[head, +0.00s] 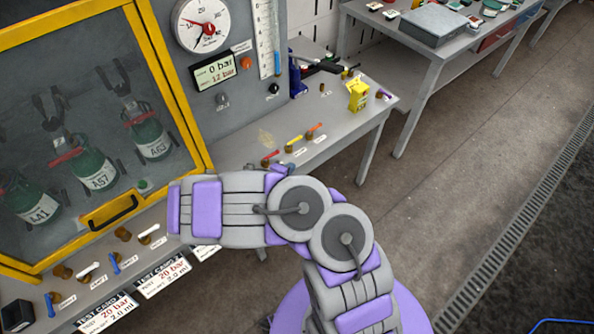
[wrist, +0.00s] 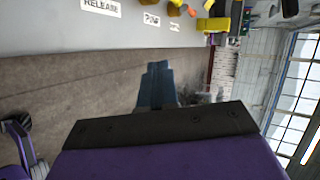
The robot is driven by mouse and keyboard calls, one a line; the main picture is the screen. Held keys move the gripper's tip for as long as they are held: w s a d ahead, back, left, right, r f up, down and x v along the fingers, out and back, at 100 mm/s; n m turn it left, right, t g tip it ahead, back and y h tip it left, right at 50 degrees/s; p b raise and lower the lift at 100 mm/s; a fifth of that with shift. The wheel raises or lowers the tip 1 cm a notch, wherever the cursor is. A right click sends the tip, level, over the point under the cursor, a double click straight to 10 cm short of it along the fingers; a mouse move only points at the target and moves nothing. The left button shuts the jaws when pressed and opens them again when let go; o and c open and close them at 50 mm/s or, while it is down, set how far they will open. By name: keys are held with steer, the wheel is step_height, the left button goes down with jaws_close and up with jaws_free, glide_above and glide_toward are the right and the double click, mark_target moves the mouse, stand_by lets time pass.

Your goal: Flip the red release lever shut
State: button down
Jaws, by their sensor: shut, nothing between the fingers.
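The red release lever (head: 270,157) is on the grey bench to the right of the gauge panel, at the near end of a short row. It sits on a brass valve body, just beyond my arm in the head view. In the wrist view, the RELEASE label (wrist: 101,6) shows at the top edge, but I cannot make out the red lever there. My gripper (wrist: 155,85) is shut and empty, its blue-grey fingers apart from the bench edge in the wrist picture. In the head view my arm mostly hides it. I cannot tell the lever's exact angle.
A yellow lever (head: 293,140) and an orange lever (head: 315,128) stand beside the red one. A yellow box (head: 358,95) is farther back. A yellow-framed cabinet (head: 165,85) with green cylinders is at left. The floor (head: 440,190) at right is clear.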

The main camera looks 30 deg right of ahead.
steer(key=s, duration=0.1)
steer(key=s+r+p, duration=0.1)
steer(key=s, duration=0.1)
steer(key=s+d+r, duration=0.1)
steer(key=shift+s+r, duration=0.15)
steer(key=shift+s, duration=0.1)
steer(key=shift+a, duration=0.3)
